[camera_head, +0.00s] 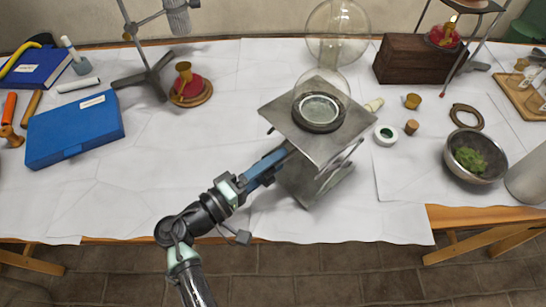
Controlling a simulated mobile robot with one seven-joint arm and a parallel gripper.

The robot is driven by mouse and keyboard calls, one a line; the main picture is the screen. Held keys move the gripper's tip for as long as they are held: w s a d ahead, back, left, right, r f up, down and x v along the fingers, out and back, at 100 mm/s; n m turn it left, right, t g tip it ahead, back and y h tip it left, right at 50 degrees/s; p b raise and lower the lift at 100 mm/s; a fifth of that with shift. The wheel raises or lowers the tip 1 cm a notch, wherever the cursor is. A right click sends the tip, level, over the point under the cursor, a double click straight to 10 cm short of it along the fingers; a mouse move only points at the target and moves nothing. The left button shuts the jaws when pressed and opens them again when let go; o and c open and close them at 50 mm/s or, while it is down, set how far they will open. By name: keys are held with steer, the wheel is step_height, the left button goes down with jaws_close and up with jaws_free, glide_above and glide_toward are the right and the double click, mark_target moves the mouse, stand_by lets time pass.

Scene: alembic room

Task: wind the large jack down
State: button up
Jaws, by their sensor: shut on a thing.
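The large jack (278,107) stands near the front middle of the white-covered table. Its square metal top plate is raised above its base (309,188), with slanted struts showing between them on the right. A dark ring (317,126) with a pale centre lies on the plate, and clear round glass (338,28) shows above and behind it. My gripper (285,153) reaches in from the lower left to the jack's left side, just below the plate edge. It is shut on a part of the jack, likely its knob; the fingertips and that part are mostly hidden.
A blue case (75,130) lies at the left. A red and brass burner (188,88) and a stand foot (143,75) are behind my arm. Right of the jack are a small white-and-green jar (385,135), corks (411,127) and a metal bowl (462,172). The table's front edge is close.

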steer(key=n+p, duration=0.2)
steer(key=n, duration=0.2)
steer(key=shift+r+n+p, duration=0.15)
steer(key=shift+n+p, duration=0.2)
steer(key=shift+n, duration=0.05)
steer(key=n+p, duration=0.2)
steer(key=n, duration=0.1)
steer(key=shift+n, duration=0.3)
steer(key=n+p, duration=0.3)
steer(key=n, duration=0.2)
steer(key=shift+f+n+p, duration=0.25)
steer(key=shift+n+p, duration=0.45)
steer(key=shift+n, duration=0.6)
steer(key=shift+s+f+n, duration=0.1)
steer(key=shift+n, duration=0.2)
steer(key=o, duration=1.4)
steer(key=b+v, duration=0.1)
steer(key=v, duration=1.2)
